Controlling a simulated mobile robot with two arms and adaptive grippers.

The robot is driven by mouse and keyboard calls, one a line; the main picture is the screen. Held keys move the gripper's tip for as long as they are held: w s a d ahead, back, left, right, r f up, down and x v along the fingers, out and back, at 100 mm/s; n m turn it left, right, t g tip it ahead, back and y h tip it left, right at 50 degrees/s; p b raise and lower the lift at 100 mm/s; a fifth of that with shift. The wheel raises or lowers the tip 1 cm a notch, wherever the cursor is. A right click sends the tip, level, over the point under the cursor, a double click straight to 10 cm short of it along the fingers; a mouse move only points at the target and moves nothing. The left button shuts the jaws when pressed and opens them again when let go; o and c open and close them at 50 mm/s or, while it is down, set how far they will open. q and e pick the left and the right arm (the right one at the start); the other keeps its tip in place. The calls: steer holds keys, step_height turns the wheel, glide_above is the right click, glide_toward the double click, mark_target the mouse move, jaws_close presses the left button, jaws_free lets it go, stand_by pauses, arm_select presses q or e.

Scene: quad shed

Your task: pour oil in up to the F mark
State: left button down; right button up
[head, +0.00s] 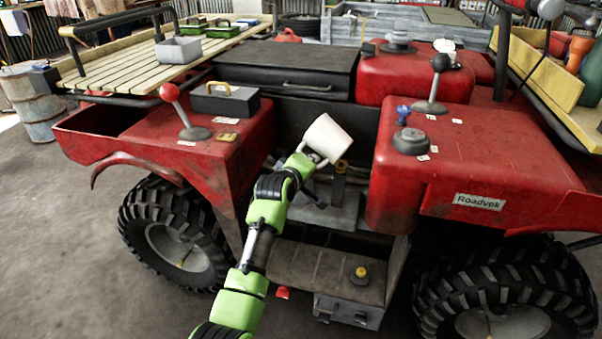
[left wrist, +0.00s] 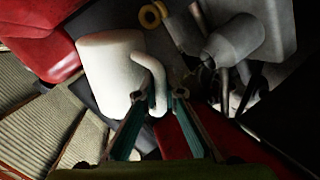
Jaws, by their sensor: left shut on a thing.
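A white mug-like jug (head: 326,138) is held tilted above the open middle of the red quad (head: 490,150). In the left wrist view the same jug (left wrist: 108,75) shows its curved handle between my fingers. My left gripper (head: 312,161) is shut on that handle; its fingers also show in the left wrist view (left wrist: 166,97). The jug's inside and any oil are hidden. A yellow ring (left wrist: 150,15) shows beside the jug. No F mark is readable. My right gripper is not in view.
Levers with red (head: 169,92) and black (head: 440,62) knobs stand either side of the opening. A grey case (head: 225,101) sits on the left fender. A yellow-topped cap (head: 360,272) is on the lower step. Slatted racks (head: 140,70) flank the body.

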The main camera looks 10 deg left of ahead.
arm_select(q)
steer(key=shift+d+p, duration=0.1)
steer(key=shift+p, duration=0.45)
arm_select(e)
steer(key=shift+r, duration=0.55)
arm_select(q)
steer(key=shift+f+n, duration=0.1)
steer(key=shift+n, duration=0.2)
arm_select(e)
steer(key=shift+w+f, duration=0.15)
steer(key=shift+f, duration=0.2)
arm_select(q)
steer(key=shift+w+p, duration=0.1)
steer(key=shift+p, duration=0.2)
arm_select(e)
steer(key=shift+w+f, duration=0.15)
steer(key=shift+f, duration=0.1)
arm_select(q)
steer(key=shift+f+h, duration=0.1)
steer(key=shift+h, duration=0.2)
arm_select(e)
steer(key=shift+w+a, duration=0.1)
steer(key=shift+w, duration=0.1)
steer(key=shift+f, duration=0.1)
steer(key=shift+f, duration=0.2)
